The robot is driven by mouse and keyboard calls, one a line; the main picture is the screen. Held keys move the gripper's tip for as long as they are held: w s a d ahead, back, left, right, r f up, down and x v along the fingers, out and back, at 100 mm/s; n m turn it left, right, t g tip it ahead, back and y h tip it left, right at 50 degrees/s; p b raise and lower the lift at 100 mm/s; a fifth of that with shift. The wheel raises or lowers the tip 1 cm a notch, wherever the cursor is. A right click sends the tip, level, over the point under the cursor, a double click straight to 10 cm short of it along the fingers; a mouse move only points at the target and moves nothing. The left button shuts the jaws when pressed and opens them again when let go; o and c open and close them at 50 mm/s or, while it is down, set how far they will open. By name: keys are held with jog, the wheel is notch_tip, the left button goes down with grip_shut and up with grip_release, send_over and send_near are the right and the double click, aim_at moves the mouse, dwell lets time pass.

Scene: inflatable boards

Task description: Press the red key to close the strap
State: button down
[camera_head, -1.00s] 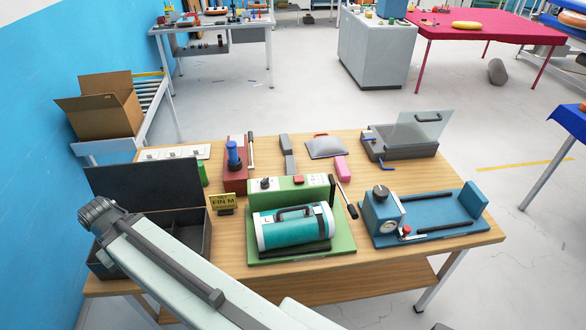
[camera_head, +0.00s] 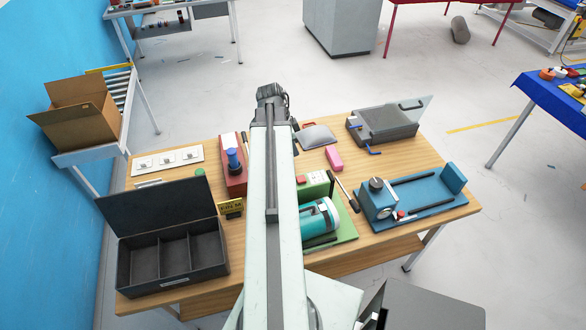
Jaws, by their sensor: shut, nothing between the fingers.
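The red key (camera_head: 301,180) sits on top of the green machine (camera_head: 318,187), just right of my arm. A teal roll (camera_head: 321,220) with a pale end band lies on the green base in front of it. My arm covers the left part of the machine and roll. I cannot make out the strap clearly. My arm stretches from the bottom edge to the table's back, passing over the table. Its dark far joint shows at the top, but the gripper fingers are not visible.
A black open box (camera_head: 172,262) stands front left on the wooden table (camera_head: 415,165). A red block with a blue knob (camera_head: 234,160) stands left of my arm. A blue clamp fixture (camera_head: 415,198) is at right, a grey lidded box (camera_head: 382,125) behind it.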

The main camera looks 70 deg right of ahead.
jog(key=shift+w+a, duration=0.1)
jog(key=shift+w, duration=0.05)
jog(key=b, duration=1.3)
send_near(301, 178)
jog(key=x, duration=0.6)
jog(key=shift+f, duration=0.1)
jog(key=shift+f+b, duration=0.15)
jog(key=shift+b, duration=0.15)
